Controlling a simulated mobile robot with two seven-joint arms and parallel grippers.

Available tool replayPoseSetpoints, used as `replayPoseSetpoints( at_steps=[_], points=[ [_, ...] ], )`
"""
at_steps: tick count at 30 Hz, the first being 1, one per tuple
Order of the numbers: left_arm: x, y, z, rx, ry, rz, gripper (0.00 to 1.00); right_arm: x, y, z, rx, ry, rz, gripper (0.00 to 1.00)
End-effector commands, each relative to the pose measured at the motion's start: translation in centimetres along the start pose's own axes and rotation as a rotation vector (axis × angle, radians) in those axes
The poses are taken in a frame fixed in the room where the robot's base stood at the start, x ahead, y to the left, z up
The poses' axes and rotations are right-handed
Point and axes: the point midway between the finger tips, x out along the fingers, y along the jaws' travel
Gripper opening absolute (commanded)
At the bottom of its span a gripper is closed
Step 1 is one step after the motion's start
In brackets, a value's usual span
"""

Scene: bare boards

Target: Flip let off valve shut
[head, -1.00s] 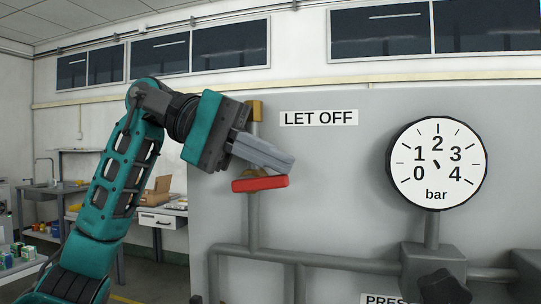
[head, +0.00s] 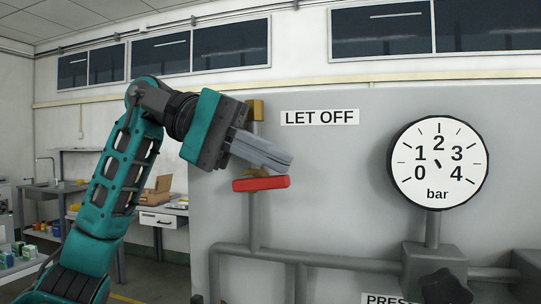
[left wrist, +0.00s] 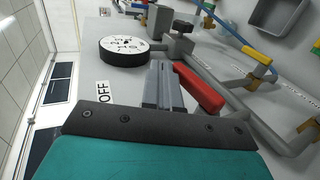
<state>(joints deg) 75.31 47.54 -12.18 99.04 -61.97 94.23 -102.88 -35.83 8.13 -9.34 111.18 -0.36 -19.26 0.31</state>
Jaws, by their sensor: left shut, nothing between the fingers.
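The let off valve has a red lever handle (head: 261,183) that lies across the vertical grey pipe (head: 253,222), pointing right, under the LET OFF label (head: 319,117). My left gripper (head: 288,163) is shut and empty, just above the handle, with its fingers pointing right and slightly down. In the left wrist view the red handle (left wrist: 200,87) lies right beside the shut fingers (left wrist: 165,85). I cannot tell whether they touch. The brass valve body is mostly hidden behind the gripper. My right gripper is not in view.
A round bar gauge (head: 437,163) is mounted on the grey panel (head: 340,200) to the right, its needle near the middle. A dark knob (head: 444,287) sits below it. Horizontal pipes run below the valve. A bench with a cardboard box (head: 157,191) stands behind on the left.

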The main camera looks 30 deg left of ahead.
Motion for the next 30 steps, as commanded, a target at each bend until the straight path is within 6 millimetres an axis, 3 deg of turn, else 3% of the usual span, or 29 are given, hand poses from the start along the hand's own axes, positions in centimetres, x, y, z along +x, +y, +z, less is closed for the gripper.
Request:
replayPoseSetpoints(
  at_steps=[5,12,18,30],
  points=[
    [-2.8,0.1,0.0,-0.001,0.005,0.004,0.00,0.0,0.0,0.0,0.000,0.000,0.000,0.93],
    [-8.3,0.2,0.0,0.000,0.005,0.004,0.00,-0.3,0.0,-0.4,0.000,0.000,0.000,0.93],
    [-11.4,0.2,0.0,-0.001,0.003,0.003,0.00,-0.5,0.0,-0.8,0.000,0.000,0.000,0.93],
    [-12.6,0.0,0.0,0.001,0.001,0.001,0.00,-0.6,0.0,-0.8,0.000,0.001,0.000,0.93]
  ],
)
